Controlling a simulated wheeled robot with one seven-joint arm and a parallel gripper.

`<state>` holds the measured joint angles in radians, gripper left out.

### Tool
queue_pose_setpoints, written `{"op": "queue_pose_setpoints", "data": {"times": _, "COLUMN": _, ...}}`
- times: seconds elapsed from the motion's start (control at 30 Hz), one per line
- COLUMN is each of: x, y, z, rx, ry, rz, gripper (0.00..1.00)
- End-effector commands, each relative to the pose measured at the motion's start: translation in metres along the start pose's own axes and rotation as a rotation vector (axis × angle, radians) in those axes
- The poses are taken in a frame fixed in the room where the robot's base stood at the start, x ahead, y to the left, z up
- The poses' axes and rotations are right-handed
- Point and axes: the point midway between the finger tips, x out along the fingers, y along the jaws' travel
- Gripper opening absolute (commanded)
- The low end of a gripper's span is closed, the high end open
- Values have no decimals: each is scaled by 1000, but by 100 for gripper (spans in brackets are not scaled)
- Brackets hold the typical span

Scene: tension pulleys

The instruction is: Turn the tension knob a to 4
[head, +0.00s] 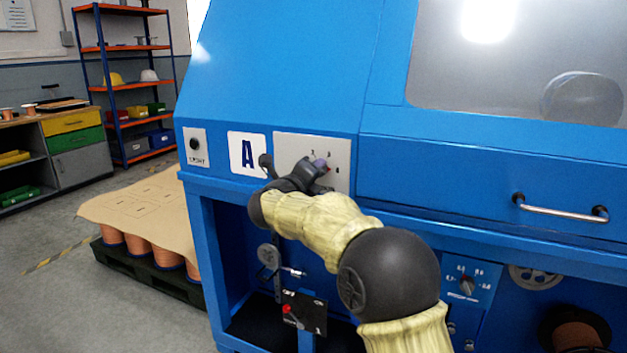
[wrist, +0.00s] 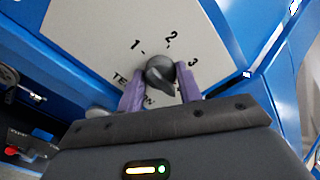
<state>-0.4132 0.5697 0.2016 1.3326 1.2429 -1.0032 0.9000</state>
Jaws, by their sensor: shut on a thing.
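The tension knob (wrist: 158,68) is a dark round knob on a pale grey panel (wrist: 90,40), which also shows in the head view beside a large letter A (head: 247,155). My gripper (wrist: 160,76) has its two purple fingers on either side of the knob and is shut on it. The printed numbers 1, 2 and 3 show around the knob, with part of a word starting "TE" below. The 4 is not readable behind my gripper, and I cannot tell which number the knob points to. In the head view my gripper (head: 318,169) covers the knob.
A drawer handle (head: 560,208) sticks out at right. Another small knob panel (head: 468,282) and a red-buttoned box (head: 303,312) sit lower on the blue machine.

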Motion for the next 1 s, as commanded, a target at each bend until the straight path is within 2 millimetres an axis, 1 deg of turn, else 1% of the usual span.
{"op": "queue_pose_setpoints", "data": {"times": 0.47, "x": 1, "y": 0, "z": -1, "rx": 23, "ry": 2, "rz": 1, "gripper": 12}}
{"op": "queue_pose_setpoints", "data": {"times": 0.5, "x": 1, "y": 0, "z": -1, "rx": 23, "ry": 2, "rz": 1, "gripper": 37}}
{"op": "queue_pose_setpoints", "data": {"times": 0.57, "x": 1, "y": 0, "z": -1, "rx": 23, "ry": 2, "rz": 1, "gripper": 49}}
{"op": "queue_pose_setpoints", "data": {"times": 0.6, "x": 1, "y": 0, "z": -1, "rx": 23, "ry": 2, "rz": 1, "gripper": 56}}
{"op": "queue_pose_setpoints", "data": {"times": 0.87, "x": 0, "y": 0, "z": -1, "rx": 22, "ry": 1, "rz": 1, "gripper": 57}}
{"op": "queue_pose_setpoints", "data": {"times": 1.0, "x": -5, "y": 0, "z": 0, "rx": 21, "ry": 0, "rz": 1, "gripper": 57}}
